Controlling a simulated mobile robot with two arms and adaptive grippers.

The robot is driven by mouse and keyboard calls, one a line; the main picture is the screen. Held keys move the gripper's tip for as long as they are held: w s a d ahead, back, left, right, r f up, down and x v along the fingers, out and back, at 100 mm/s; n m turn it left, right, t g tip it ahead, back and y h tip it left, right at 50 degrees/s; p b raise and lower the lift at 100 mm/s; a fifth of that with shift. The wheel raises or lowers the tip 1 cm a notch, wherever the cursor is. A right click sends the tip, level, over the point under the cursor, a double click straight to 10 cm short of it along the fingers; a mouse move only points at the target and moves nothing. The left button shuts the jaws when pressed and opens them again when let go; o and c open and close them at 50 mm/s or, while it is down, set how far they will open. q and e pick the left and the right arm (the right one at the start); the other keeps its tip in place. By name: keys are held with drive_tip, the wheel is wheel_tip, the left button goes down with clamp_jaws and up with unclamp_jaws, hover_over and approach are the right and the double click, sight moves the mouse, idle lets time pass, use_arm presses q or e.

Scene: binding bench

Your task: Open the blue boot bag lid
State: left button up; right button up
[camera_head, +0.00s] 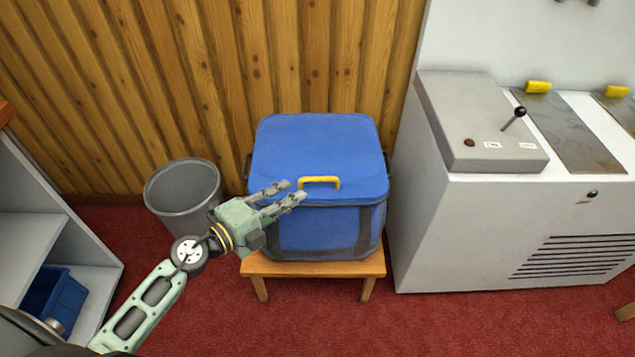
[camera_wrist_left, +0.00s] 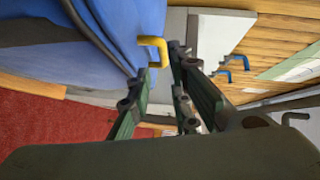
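The blue boot bag (camera_head: 318,232) stands on a small wooden stool, with its blue lid (camera_head: 316,150) lying shut on top. A yellow handle (camera_head: 319,181) sits at the lid's front edge; it also shows in the left wrist view (camera_wrist_left: 155,47). My left gripper (camera_head: 294,191) reaches in from the left, its fingertips just left of the handle. In the left wrist view the gripper (camera_wrist_left: 163,62) has a gap between its fingers, with the handle by the tips. I cannot tell whether they touch it. My right gripper is not in view.
A grey bin (camera_head: 183,190) stands left of the bag, behind my left arm. A white cabinet machine (camera_head: 500,230) stands close on the right. The wooden stool (camera_head: 312,268) is on red carpet. A wood-plank wall (camera_head: 240,70) is behind. White shelving (camera_head: 50,230) stands at far left.

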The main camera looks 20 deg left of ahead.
sight(311, 195)
use_arm(q)
drive_tip(key=x, duration=0.6)
drive_tip(key=shift+w+d, duration=0.15)
drive_tip(key=shift+w, duration=0.2)
drive_tip(key=shift+w+d, duration=0.2)
drive_tip(key=shift+w, duration=0.05)
drive_tip(key=shift+f, duration=0.1)
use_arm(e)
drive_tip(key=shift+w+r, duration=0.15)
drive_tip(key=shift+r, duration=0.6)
use_arm(q)
drive_tip(key=shift+c, duration=0.4)
drive_tip(key=c, duration=0.4)
drive_tip(key=shift+f, duration=0.15)
